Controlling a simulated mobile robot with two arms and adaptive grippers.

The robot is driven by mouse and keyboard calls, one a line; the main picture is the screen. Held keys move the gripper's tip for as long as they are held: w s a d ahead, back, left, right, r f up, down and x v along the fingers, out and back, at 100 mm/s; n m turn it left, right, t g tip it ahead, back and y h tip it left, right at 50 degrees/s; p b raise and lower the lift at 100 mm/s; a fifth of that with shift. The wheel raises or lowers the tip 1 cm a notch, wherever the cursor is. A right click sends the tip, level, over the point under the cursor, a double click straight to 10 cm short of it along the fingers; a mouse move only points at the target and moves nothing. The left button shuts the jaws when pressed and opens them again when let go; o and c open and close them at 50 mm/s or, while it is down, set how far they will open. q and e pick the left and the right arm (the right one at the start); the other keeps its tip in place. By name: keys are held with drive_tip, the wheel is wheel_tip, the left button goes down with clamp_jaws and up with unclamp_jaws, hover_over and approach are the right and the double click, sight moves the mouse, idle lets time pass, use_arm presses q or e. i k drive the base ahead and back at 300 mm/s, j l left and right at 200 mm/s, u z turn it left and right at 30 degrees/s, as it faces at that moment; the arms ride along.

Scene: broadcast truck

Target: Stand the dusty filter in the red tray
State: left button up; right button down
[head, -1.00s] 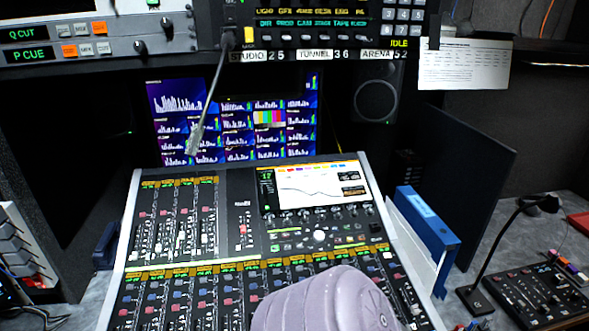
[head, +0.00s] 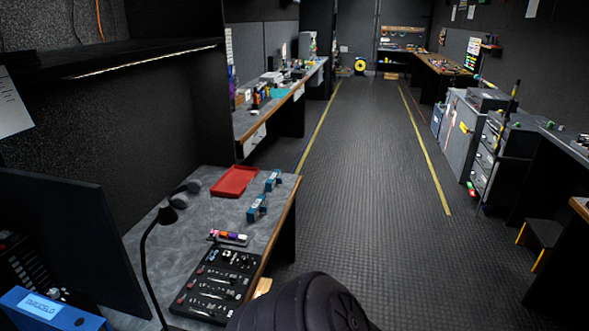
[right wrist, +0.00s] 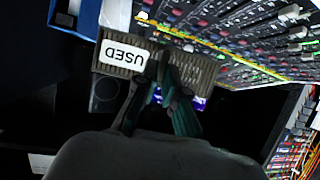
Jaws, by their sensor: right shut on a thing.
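The red tray (head: 235,181) lies on the grey desk at the left in the head view, looking empty. The dusty filter (right wrist: 208,70), a brown-grey pleated block with a white "USED" label, is in the right wrist view. My right gripper (right wrist: 163,68) is shut on the filter and holds it near its middle. The mixing console is behind it in that view. The filter and both grippers are out of the head view.
On the desk near the tray are two teal boxes (head: 257,208), a row of coloured items (head: 228,237), a black control panel (head: 217,287) and a gooseneck lamp (head: 147,250). A blue binder (head: 50,311) is at lower left. The aisle floor (head: 370,170) is clear.

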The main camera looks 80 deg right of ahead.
sight(233, 185)
drive_tip(key=l+z, duration=0.1)
drive_tip(key=l, duration=0.3)
drive_tip(key=i+l+z, duration=0.1)
drive_tip(key=l, duration=0.35)
drive_tip(key=l+z, duration=0.15)
drive_tip(key=l, duration=0.25)
drive_tip(key=i+l+z, duration=0.1)
drive_tip(key=l, duration=0.3)
drive_tip(key=i+l+z, duration=0.1)
drive_tip(key=l, duration=0.3)
drive_tip(key=i+l+z, duration=0.1)
drive_tip(key=l, duration=0.3)
drive_tip(key=i+l+z, duration=0.1)
drive_tip(key=l, duration=0.3)
drive_tip(key=i+l+z, duration=0.15)
drive_tip(key=l, duration=0.2)
drive_tip(key=i+l, duration=0.15)
drive_tip(key=l, duration=0.15)
drive_tip(key=i+l, duration=0.1)
drive_tip(key=l, duration=0.15)
drive_tip(key=i+l, duration=0.15)
drive_tip(key=l, duration=0.15)
